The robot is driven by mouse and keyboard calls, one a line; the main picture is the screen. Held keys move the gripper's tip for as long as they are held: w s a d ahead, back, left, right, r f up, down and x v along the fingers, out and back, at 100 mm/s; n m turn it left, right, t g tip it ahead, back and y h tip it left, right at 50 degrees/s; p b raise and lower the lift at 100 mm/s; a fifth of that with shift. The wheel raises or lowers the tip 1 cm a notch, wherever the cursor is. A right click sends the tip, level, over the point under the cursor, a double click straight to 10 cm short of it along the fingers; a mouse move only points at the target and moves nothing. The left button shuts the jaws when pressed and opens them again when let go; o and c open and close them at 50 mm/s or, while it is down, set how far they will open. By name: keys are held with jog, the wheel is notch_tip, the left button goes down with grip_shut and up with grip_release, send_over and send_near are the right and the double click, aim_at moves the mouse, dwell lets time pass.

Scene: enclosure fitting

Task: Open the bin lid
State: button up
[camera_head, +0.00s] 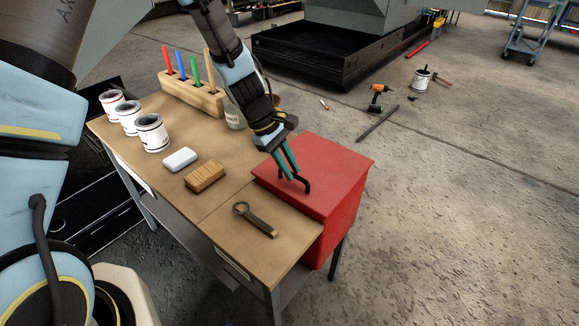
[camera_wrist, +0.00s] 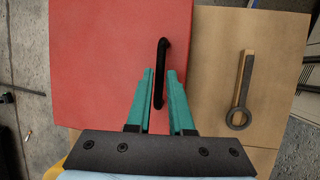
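The red bin (camera_head: 338,210) stands at the right end of the wooden table. Its red lid (camera_head: 335,168) lies flat and closed on top, with a black bar handle (camera_head: 304,183) near its left edge. The lid (camera_wrist: 100,60) and the handle (camera_wrist: 160,75) also show in the wrist view. My gripper (camera_head: 292,174) points down over the lid at the handle. In the wrist view its teal fingers (camera_wrist: 161,88) are apart, one on each side of the handle's near end. I cannot tell whether either finger touches the handle.
A wrench (camera_head: 256,220) lies on the table (camera_head: 215,215) left of the bin. A wooden block (camera_head: 205,177), a white block (camera_head: 180,160), several cans (camera_head: 152,133) and a marker rack (camera_head: 192,95) stand farther left.

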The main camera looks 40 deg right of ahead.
grip_shut()
dwell(1.0)
